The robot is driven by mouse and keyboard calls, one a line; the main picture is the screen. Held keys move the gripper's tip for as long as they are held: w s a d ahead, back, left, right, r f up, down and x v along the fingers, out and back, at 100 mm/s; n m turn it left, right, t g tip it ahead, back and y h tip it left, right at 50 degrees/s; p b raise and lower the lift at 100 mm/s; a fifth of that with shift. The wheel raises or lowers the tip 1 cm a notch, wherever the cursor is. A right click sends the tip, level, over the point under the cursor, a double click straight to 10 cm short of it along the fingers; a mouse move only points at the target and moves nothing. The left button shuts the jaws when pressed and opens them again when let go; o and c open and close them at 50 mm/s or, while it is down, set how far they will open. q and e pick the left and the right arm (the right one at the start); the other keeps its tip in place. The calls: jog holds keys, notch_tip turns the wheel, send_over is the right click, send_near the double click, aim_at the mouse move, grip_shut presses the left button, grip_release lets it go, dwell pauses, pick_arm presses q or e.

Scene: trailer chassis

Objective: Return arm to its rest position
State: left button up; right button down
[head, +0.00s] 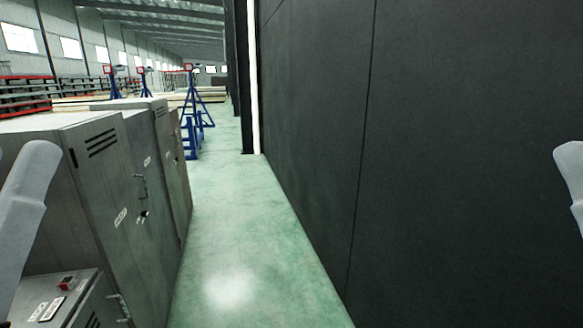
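Part of my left arm (28,190) shows at the left edge as a pale grey link, raised and tilted. A small part of my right arm (572,180) shows at the right edge at a similar height. Neither gripper is in the picture, so I cannot see whether they hold anything. No trailer chassis can be made out in this view.
Grey metal cabinets (130,190) stand close on the left. A tall dark wall (430,150) fills the right. A clear green floor aisle (235,220) runs between them. Blue stands (190,125) and red racks (25,100) are farther back.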

notch_tip(320, 180, up, 33)
jog(key=p, duration=3)
